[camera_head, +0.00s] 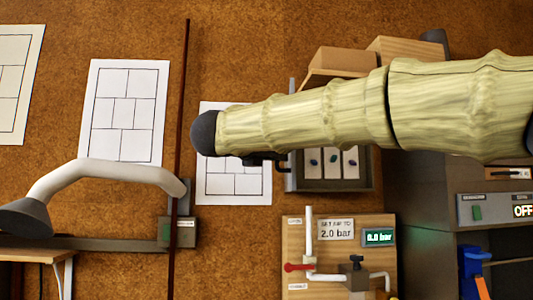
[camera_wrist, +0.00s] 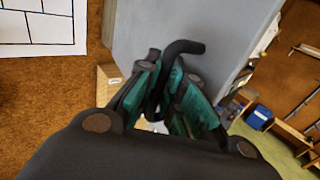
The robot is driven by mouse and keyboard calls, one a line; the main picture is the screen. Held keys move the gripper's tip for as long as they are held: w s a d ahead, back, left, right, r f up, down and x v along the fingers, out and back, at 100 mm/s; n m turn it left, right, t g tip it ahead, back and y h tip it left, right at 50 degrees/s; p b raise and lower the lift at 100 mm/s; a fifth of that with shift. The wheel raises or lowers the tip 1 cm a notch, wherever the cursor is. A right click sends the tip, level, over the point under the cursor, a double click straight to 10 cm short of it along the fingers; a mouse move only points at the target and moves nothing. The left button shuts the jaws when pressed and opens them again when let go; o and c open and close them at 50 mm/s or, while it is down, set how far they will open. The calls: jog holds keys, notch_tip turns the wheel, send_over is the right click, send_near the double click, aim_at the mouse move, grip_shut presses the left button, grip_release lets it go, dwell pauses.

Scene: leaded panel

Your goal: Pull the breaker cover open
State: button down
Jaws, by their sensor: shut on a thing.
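The breaker box (camera_head: 371,182) hangs on the brown wall in the head view, with several small dark switches on pale plates showing inside. Its grey cover (camera_head: 291,98) shows as a thin, nearly edge-on strip at the box's left side, standing out from the front. In the wrist view the cover (camera_wrist: 145,32) is a large pale grey panel close ahead. My gripper (camera_wrist: 167,92), with teal finger pads, is shut on the cover's black bent handle (camera_wrist: 184,47). In the head view my gripper (camera_head: 268,160) is small and dark at the cover's left; my arm hides the box's upper part.
Below the box is a wooden panel (camera_head: 294,253) with pipes, a red lever and a 2.0 bar sign. A grey cabinet (camera_head: 425,215) stands at right.

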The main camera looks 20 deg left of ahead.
jog(key=shift+a+h, duration=0.2)
jog(key=shift+h, duration=0.1)
jog(key=c, duration=1.5)
grip_release()
jog(key=shift+s, duration=0.1)
jog(key=v, duration=1.2)
jog(key=shift+d+r, duration=0.1)
jog(key=shift+r, duration=0.05)
